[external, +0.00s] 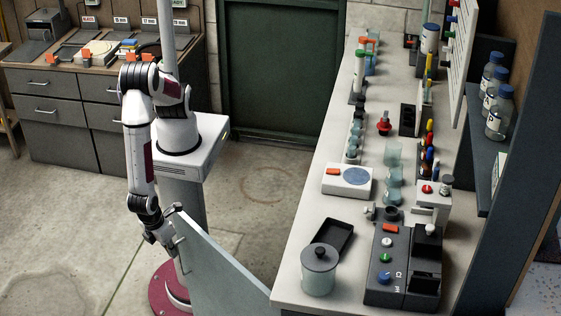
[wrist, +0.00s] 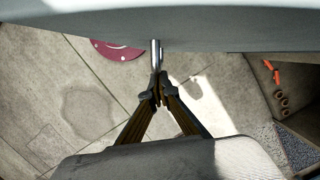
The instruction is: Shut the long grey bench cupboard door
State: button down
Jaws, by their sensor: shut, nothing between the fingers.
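The long grey bench cupboard door (external: 222,270) stands swung open, out from the front of the bench into the aisle. It also fills the top of the wrist view (wrist: 220,30). A metal bar handle (wrist: 156,54) sticks out on it. My gripper (external: 172,244) is low by the door's free end, close to its handle. In the wrist view my gripper's fingertips (wrist: 157,84) are together and empty, right at the handle's near end. I cannot tell whether they touch it. The bench hides the door's hinge side in the external view.
The open cupboard interior (wrist: 290,75) shows at the right of the wrist view, with orange items and several rings. The bench top (external: 297,235) carries a lidded pot (external: 319,272), a black tray (external: 331,237) and instruments. Floor (external: 100,230) left of the door is clear.

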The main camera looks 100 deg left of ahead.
aim_at(191, 238)
jog(key=w+a+m, duration=0.3)
jog(key=w+a, duration=0.8)
jog(key=w, duration=0.4)
jog(key=w+a+m+t+h, duration=0.1)
jog(key=w+a+m, duration=0.3)
jog(key=w+a, duration=0.8)
jog(key=shift+w+a, duration=0.25)
jog(key=shift+w, duration=1.3)
jog(key=shift+s, duration=0.15)
jog(key=s+d+r, duration=0.1)
jog(key=s+r, duration=0.4)
jog(key=r, duration=0.4)
jog(key=shift+s+d+r, duration=0.3)
jog(key=shift+s+d, duration=0.1)
dwell(1.0)
